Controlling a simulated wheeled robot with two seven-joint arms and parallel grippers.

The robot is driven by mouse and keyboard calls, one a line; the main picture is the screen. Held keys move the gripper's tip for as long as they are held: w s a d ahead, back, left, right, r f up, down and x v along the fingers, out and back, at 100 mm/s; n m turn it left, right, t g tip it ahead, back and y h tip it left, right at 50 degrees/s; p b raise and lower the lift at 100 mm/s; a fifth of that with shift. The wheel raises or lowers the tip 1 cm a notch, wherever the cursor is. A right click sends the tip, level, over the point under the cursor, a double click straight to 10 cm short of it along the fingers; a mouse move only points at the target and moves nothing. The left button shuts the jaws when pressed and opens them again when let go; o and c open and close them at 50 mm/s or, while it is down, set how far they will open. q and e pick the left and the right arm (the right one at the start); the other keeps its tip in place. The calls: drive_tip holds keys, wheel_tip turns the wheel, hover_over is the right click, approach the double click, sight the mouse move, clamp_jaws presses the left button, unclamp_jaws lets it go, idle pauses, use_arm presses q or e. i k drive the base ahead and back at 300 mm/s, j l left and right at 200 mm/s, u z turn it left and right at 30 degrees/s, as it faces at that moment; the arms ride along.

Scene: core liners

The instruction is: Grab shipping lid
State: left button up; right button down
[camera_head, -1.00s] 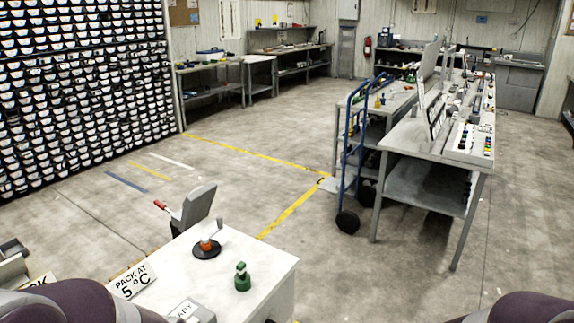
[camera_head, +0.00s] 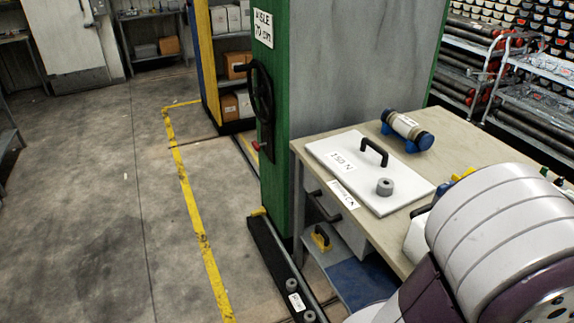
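Nothing in view is clearly marked as a shipping lid. A flat white plate (camera_head: 335,152) with a black handle (camera_head: 374,152) lies on the table at the right and carries a label that seems to read "150 N". I cannot tell whether this plate is the lid. A small grey ring-shaped piece (camera_head: 385,186) sits on the plate. Neither of my grippers shows. A white and purple part of my own arm fills the lower right and hides part of the table.
The beige table (camera_head: 452,150) also holds a clear cylinder with blue ends (camera_head: 407,130). A green-edged cabinet (camera_head: 350,60) with a black handwheel (camera_head: 261,92) stands beside it. A black floor rail (camera_head: 275,262) runs in front. The floor (camera_head: 100,210) at left is open.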

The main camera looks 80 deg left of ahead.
sight(386, 185)
drive_tip(key=u, duration=2.35)
drive_tip(key=z, duration=0.45)
drive_tip(key=i+j+z, duration=0.1)
drive_tip(key=z, duration=0.35)
drive_tip(key=j+z, duration=0.45)
drive_tip(key=i+j+z, duration=0.1)
drive_tip(key=z, duration=0.35)
drive_tip(key=j+z, duration=0.4)
drive_tip(key=k+l, duration=0.05)
drive_tip(key=l, duration=0.05)
